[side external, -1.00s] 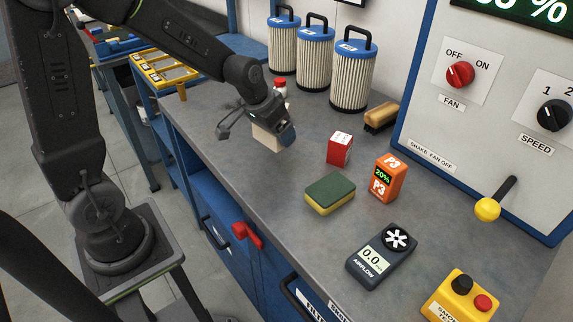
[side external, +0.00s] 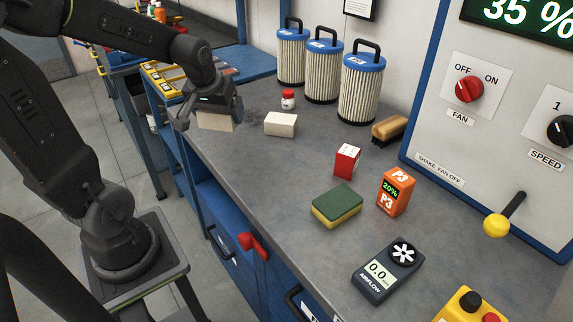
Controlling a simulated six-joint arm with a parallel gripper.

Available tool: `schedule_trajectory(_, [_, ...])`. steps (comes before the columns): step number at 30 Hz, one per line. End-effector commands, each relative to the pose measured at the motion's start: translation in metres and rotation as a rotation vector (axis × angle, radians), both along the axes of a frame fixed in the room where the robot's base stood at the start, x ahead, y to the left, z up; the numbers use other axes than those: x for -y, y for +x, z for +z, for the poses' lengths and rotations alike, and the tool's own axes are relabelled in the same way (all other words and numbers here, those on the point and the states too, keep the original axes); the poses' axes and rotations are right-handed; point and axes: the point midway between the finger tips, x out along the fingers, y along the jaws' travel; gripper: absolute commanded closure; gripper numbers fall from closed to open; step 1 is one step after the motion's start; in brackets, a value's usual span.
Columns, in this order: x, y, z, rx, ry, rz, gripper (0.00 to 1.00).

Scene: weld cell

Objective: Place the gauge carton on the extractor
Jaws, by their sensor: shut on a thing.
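My gripper (side external: 212,108) is shut on a plain beige carton (side external: 214,123) over the bench's left edge, and hides its upper part. A second cream carton (side external: 281,124) lies on the bench to the right of it, apart from my gripper. I cannot read a label on either, so I cannot tell which is the gauge carton. A grey panel (side external: 460,150) with a blue frame, a red fan knob and a speed knob stands at the right. I cannot tell whether it belongs to the extractor.
Three blue-topped filters (side external: 359,90) stand along the back. A red-capped jar (side external: 288,99), brush (side external: 389,129), red-and-white box (side external: 347,161), orange P3 box (side external: 394,191), sponge (side external: 338,206) and airflow meter (side external: 388,270) occupy the bench. Bare bench (side external: 250,165) lies at the front left.

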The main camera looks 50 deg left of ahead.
Motion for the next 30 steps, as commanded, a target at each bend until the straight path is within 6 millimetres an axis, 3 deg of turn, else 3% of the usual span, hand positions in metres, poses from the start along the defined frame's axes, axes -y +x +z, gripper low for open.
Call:
schedule_trajectory(7, [0.008, 0.007, -0.006, -0.001, -0.001, -0.008, 0.37])
schedule_trajectory(21, [0.084, 0.063, -0.062, -0.002, 0.001, -0.012, 0.37])
schedule_trajectory(30, [0.095, 0.070, -0.084, -0.002, 0.001, -0.005, 0.37])
